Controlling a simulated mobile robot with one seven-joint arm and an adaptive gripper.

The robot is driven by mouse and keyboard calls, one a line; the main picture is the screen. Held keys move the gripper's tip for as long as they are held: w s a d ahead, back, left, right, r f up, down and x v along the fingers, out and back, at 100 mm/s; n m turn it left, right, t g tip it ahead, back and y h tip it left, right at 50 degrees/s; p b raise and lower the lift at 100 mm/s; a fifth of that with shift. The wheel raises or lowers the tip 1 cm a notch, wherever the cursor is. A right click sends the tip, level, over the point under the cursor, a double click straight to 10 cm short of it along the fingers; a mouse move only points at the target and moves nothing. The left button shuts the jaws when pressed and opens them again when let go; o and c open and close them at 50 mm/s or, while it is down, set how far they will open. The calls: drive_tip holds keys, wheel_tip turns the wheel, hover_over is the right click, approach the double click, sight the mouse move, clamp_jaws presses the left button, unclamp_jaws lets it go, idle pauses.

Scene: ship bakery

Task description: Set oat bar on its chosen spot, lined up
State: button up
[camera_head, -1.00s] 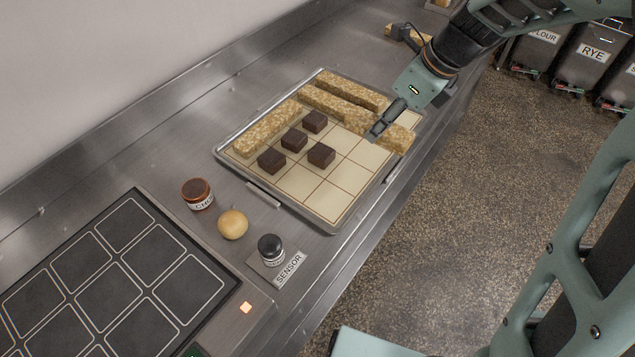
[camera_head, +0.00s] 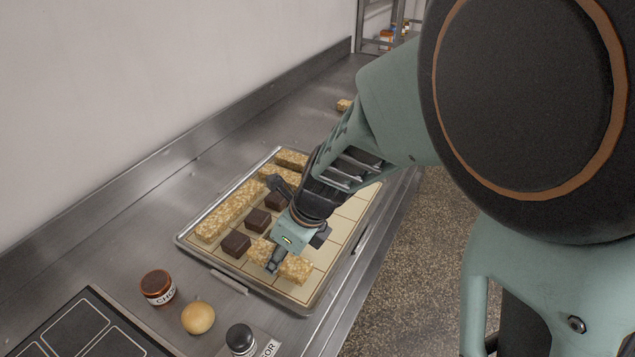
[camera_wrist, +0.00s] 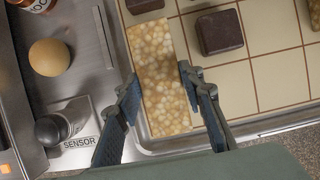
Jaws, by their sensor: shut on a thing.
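My gripper (camera_wrist: 160,88) is shut on an oat bar (camera_wrist: 162,110), a long golden block, with one finger on each long side. In the head view my gripper (camera_head: 296,252) and this oat bar (camera_head: 297,269) are over the near end of the gridded tray (camera_head: 205,252). The bar looks roughly parallel to the grid lines. One end points at a dark brownie (camera_head: 235,243), and the other is close to the tray's rim. I cannot tell whether the bar touches the tray. Other oat bars (camera_head: 228,212) lie along the left and far sides, partly hidden by my arm.
More brownies (camera_head: 257,220) stand in a row on the tray. Left of the near end are a labelled jar (camera_head: 158,287), a round bun (camera_head: 198,317) and a dark-topped shaker (camera_head: 240,338) by a SENSOR label (camera_wrist: 80,143). Another oat piece (camera_head: 344,105) lies farther back on the counter.

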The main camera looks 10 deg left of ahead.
drive_tip(key=shift+w+f, duration=0.1)
drive_tip(key=shift+f, duration=1.1)
drive_tip(key=shift+d+f+b, duration=0.1)
drive_tip(key=shift+b, duration=0.2)
drive_tip(key=o, duration=1.2)
drive_tip(key=shift+r, duration=0.35)
drive_tip(key=p+v, duration=0.4)
drive_tip(key=v, duration=0.7)
drive_tip(key=shift+d+r, duration=0.15)
drive_tip(key=shift+r, duration=0.15)
